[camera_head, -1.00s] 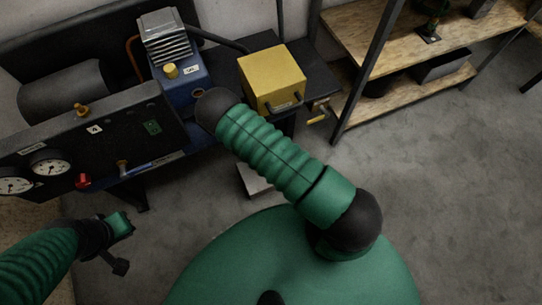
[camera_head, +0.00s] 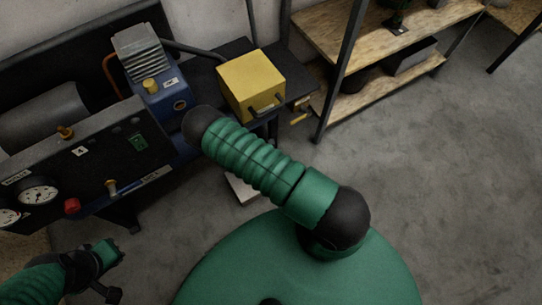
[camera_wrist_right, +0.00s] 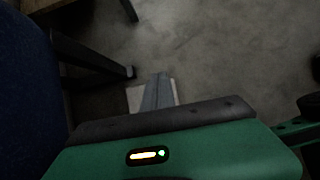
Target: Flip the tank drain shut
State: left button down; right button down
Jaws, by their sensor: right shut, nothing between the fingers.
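I cannot make out the tank drain in either view. The dark tank (camera_head: 42,112) lies at the left behind the gauge panel (camera_head: 90,160). On the panel is a brass valve with a bluish lever (camera_head: 140,181), whose role I cannot tell. My right arm reaches toward the blue compressor body (camera_head: 172,100), and its gripper is hidden in the head view.
A yellow box (camera_head: 252,84) stands on a black stand, with a yellow lever (camera_head: 299,119) beside it. A wooden shelf (camera_head: 375,95) stands behind right. A dark leg (camera_wrist_right: 90,58) and a blue surface (camera_wrist_right: 25,90) flank the right wrist. The floor at right is clear.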

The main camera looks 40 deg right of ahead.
jog(key=shift+a+f, duration=0.15)
jog(key=shift+a, duration=0.05)
jog(key=shift+w, duration=0.1)
jog(key=p+v, duration=0.5)
jog(key=v, duration=1.1)
jog(key=shift+r+p, duration=0.35)
jog(key=shift+r, duration=0.1)
